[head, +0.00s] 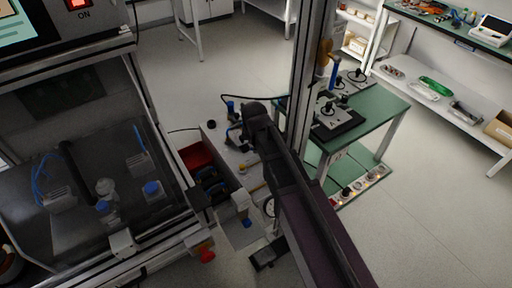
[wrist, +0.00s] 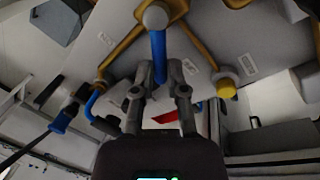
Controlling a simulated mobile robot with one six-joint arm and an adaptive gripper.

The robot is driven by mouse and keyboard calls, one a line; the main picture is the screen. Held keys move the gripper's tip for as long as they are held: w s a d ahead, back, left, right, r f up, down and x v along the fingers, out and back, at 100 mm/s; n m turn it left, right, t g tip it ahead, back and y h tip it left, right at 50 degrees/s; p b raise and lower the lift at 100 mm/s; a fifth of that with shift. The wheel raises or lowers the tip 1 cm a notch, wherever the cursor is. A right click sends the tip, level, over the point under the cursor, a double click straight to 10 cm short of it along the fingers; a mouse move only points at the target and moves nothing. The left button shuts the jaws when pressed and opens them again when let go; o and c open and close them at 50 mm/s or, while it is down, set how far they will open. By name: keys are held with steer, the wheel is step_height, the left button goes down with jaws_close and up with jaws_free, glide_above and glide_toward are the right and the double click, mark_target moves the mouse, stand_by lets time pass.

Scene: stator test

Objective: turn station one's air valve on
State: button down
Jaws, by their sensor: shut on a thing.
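In the wrist view, a blue lever handle (wrist: 158,52) hangs from a grey round hub on brass-coloured pipework (wrist: 128,47), on a pale panel (wrist: 200,65). My gripper (wrist: 160,88) has its two fingers closed around the lower part of this handle. The handle points down in the picture, toward my palm. In the head view, my gripper (head: 240,136) is over the pale top of the unit beside the enclosure. My dark arm and wrist hide most of the handle there. I cannot read a station label on the panel.
A yellow knob (wrist: 227,89) is right of the handle, and a blue-ended black cable (wrist: 62,121) is left. A red bin (head: 196,156) and the glazed enclosure (head: 75,170) lie left of my arm. A green table (head: 375,105) stands right, beyond an upright metal post (head: 303,75).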

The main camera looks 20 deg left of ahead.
steer(key=w+m, duration=0.1)
steer(key=m, duration=0.1)
steer(key=w+m+h, duration=0.1)
steer(key=m, duration=0.2)
steer(key=shift+w, duration=0.1)
steer(key=shift+w+d+m+g+h, duration=0.2)
steer(key=shift+w+m, duration=0.15)
steer(key=shift+m, duration=0.85)
steer(key=shift+w+d+m+g+h, duration=0.1)
steer(key=shift+w+d+m+h, duration=0.2)
steer(key=shift+m, duration=0.9)
steer(key=c, duration=0.7)
jaws_free()
steer(key=shift+a, duration=0.1)
steer(key=shift+w, duration=0.1)
